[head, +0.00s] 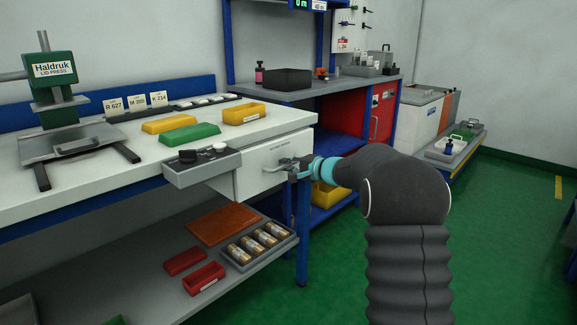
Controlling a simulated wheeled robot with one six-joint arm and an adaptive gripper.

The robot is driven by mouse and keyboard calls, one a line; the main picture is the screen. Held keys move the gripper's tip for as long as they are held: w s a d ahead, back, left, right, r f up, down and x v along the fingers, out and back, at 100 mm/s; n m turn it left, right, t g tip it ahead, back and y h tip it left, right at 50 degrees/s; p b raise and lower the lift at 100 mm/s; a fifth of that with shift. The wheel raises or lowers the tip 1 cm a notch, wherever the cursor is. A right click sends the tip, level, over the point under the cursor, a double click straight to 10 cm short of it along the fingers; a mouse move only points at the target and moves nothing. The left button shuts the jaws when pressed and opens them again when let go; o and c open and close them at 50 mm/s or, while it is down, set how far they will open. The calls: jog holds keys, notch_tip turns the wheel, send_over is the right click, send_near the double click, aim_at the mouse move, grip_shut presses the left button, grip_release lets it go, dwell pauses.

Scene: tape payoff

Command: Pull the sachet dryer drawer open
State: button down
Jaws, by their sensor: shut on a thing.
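The sachet dryer drawer (252,178) has a pale front panel with a small dark label too small to read. It sits under the right end of the white workbench (95,181). Its metal handle (272,168) is at the middle of the front. My gripper (285,165) is at the handle, its fingers closed on it, with the teal wrist and dark arm reaching in from the right. My gripper and wrist hide part of the handle and the panel. The drawer front looks close to the bench; I cannot tell if there is a gap.
A grey tray (203,173) with dark and white knobs juts from the bench front, left of the drawer. A lower shelf (145,255) holds red bins and a rack of cylinders. A blue bench leg (303,235) stands below my wrist. Green floor (500,240) is clear at right.

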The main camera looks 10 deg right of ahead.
jog(key=f+b+v, duration=0.2)
jog(key=b+v, duration=0.3)
jog(key=v, duration=0.4)
jog(key=f+b+v, duration=0.2)
jog(key=b+v, duration=0.3)
jog(key=v, duration=0.4)
jog(key=shift+s+d, duration=0.4)
jog(key=shift+s, duration=0.25)
jog(key=shift+r, duration=0.15)
jog(key=c, duration=1.2)
grip_release()
jog(key=shift+d, duration=0.1)
jog(key=v, duration=1.2)
